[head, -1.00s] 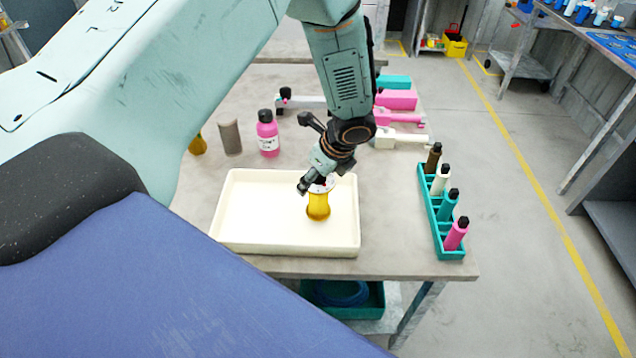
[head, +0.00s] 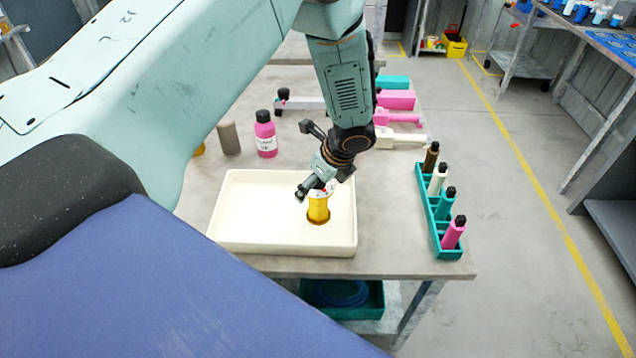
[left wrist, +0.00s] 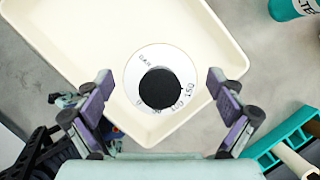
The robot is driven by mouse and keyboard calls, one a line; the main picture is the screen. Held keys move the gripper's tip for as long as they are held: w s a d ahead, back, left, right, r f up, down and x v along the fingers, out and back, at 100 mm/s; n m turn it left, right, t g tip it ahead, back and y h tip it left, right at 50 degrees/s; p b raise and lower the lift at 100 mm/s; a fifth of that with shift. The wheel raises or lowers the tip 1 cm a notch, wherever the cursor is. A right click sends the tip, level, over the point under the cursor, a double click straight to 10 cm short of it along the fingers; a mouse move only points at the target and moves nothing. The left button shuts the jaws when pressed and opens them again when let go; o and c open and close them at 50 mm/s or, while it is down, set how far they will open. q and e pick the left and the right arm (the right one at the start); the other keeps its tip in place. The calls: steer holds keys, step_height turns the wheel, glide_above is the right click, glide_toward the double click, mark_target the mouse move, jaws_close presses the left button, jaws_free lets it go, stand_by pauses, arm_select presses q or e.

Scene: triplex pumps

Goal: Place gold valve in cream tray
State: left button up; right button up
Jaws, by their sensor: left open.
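The gold valve (head: 318,212) stands upright inside the cream tray (head: 265,215), in its right part. In the left wrist view its round white dial with a black knob (left wrist: 160,88) faces the camera, over the tray floor (left wrist: 90,35). My left gripper (head: 318,190) is just above the valve's top in the head view. In the left wrist view my left gripper (left wrist: 160,92) is open, its fingers on either side of the dial with gaps between. The valve's lower body is hidden there. My right gripper is not in view.
A teal rack (head: 437,225) with several small bottles stands right of the tray. A pink bottle (head: 265,135) and a grey-brown cylinder (head: 229,138) stand behind the tray. Pink and cream parts lie farther back. Bare table lies between tray and rack.

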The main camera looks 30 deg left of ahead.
arm_select(q)
steer(key=shift+a, duration=0.1)
steer(key=shift+a+r, duration=0.1)
steer(key=shift+r, duration=0.05)
steer(key=p+v, duration=0.1)
steer(key=v, duration=1.1)
steer(key=shift+p, duration=0.4)
